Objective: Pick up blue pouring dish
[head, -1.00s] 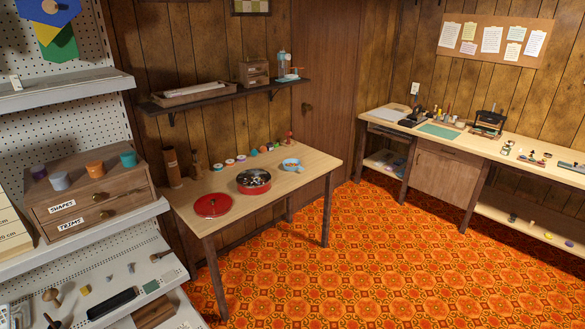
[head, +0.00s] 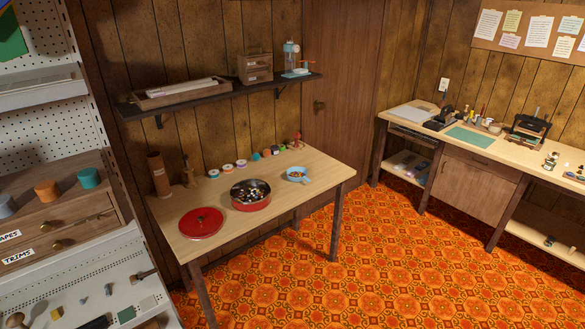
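The blue pouring dish (head: 297,174) sits on the wooden table (head: 235,222) near its right end. It is a small light-blue dish with small reddish-brown contents. It stands to the right of a round red tin (head: 250,195) that holds many small dark and light pieces. Neither of my grippers shows in the head view.
A red lid (head: 201,223) lies at the table's left front. Several small spools and coloured items (head: 240,163) line the back edge. A shelf (head: 225,90) hangs above. White pegboard shelving (head: 80,285) stands at left; patterned floor (head: 370,265) is clear before the table.

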